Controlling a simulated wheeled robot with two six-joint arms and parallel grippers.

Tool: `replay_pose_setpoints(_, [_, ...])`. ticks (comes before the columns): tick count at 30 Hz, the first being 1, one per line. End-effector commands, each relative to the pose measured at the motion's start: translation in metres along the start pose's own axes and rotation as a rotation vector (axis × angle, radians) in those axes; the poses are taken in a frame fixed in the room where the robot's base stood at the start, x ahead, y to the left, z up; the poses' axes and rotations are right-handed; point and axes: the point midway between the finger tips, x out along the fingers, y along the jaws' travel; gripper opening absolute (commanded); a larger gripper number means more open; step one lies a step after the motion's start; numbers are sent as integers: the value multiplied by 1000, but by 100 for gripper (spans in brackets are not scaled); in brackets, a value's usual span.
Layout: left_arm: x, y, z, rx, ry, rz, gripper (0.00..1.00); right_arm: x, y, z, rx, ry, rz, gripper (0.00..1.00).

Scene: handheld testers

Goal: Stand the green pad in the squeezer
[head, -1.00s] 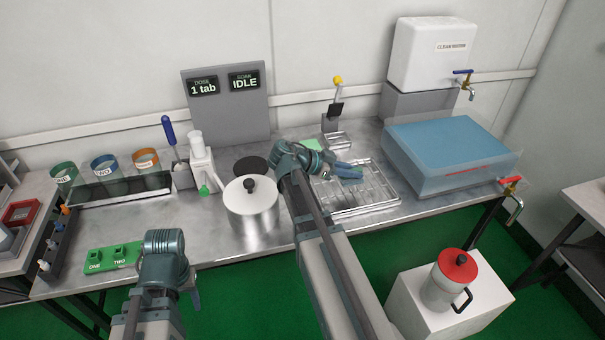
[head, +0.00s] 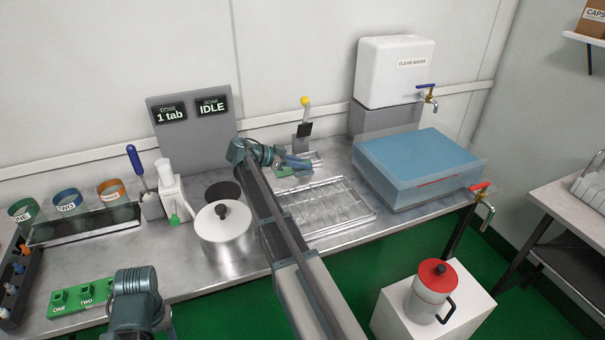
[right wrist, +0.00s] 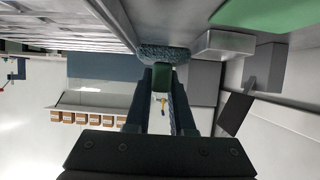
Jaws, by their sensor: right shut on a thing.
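My right gripper (head: 297,163) is over the back of the steel bench, by the squeezer (head: 304,140) with its yellow-knobbed lever. In the right wrist view its fingers (right wrist: 162,82) are shut on the green pad (right wrist: 162,76), a small dark green piece with a rough blue-grey end (right wrist: 165,53). The held pad is hidden in the head view. The squeezer's dark plate (right wrist: 236,110) shows to the right of the fingers in the right wrist view, apart from the pad. My left gripper (head: 168,322) is low at the front, mostly hidden by its own arm.
A flat green patch (right wrist: 265,14) lies on the bench near the held pad. A wire rack (head: 325,208) lies in front of the squeezer. A blue-topped clear tub (head: 420,165) stands to the right, and a lidded steel pot (head: 222,238) to the left of my right arm.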

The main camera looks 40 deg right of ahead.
Motion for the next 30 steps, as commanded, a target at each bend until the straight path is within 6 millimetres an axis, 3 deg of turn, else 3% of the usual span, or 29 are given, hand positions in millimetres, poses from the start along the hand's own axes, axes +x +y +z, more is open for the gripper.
replay_pose_setpoints(11, [36,4,-2,0,0,0,52,16,1,33,0,0,0,0])
replay_pose_setpoints(23, [38,4,-2,0,0,0,52,17,1,34,0,0,0,0])
replay_pose_setpoints(24, [38,4,-2,0,0,0,52,17,1,35,0,0,0,23])
replay_pose_setpoints(29, [37,4,-2,0,0,0,52,16,1,34,0,0,0,52])
replay_pose_setpoints(30, [37,4,-2,0,0,0,52,16,1,34,0,0,0,52])
